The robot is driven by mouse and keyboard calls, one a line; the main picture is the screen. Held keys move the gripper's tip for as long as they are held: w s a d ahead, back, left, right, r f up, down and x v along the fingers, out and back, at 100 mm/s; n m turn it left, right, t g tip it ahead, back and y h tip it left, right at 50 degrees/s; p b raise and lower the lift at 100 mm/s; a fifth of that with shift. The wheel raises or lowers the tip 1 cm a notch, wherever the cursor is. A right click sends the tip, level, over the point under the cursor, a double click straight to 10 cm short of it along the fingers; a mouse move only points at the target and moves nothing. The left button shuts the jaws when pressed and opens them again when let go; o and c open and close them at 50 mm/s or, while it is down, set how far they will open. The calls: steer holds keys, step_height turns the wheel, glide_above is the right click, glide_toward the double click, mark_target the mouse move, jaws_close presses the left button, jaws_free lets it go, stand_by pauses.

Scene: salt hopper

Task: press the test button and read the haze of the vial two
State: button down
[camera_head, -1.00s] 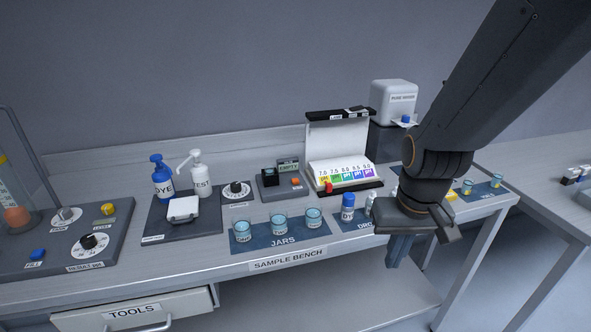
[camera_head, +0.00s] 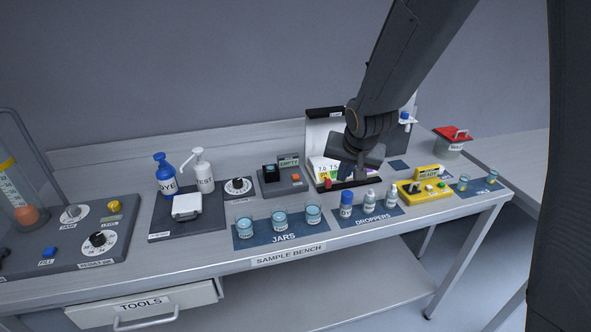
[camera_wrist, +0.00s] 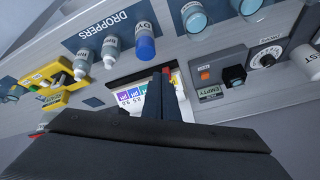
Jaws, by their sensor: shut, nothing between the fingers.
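My gripper (camera_head: 343,181) is shut and empty, above the front of the pH colour box; in the wrist view its fingers (camera_wrist: 162,84) are together beside a red piece. A yellow device (camera_head: 424,192) with a READY display and small buttons stands at the right of the bench, right of my gripper. It also shows in the wrist view (camera_wrist: 45,82). A black device (camera_head: 283,181) with an EMPTY display and an orange button (camera_head: 295,177) stands left of my gripper. Two small vials (camera_head: 463,184) and (camera_head: 492,176) stand on a blue mat at the right end; their labels are unreadable.
Several droppers (camera_head: 369,201) stand on a mat between my gripper and the bench's front edge. Three jars (camera_head: 279,222) are left of them. The open pH box (camera_head: 325,135) is partly hidden by my arm. A red-lidded container (camera_head: 453,140) stands at the back right.

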steer(key=w+a+r+m+t+y+p, duration=0.1)
steer(key=w+a+r+t+y+p, duration=0.1)
steer(key=w+a, duration=0.9)
steer(key=shift+w+a+r+m+t+y+p, duration=0.2)
steer(key=shift+a+r+m+t+y+p, duration=0.2)
steer(key=shift+a+r+p, duration=0.25)
steer(key=b, duration=0.7)
glide_above(296, 178)
step_height(296, 178, down, 6)
steer(key=shift+d+f, duration=0.1)
steer(key=shift+d, duration=0.05)
steer(key=shift+s+f+b, duration=0.1)
steer(key=shift+f+b, duration=1)
steer(key=shift+f, duration=0.2)
steer(key=shift+f, duration=0.15)
steer(key=shift+f, duration=0.25)
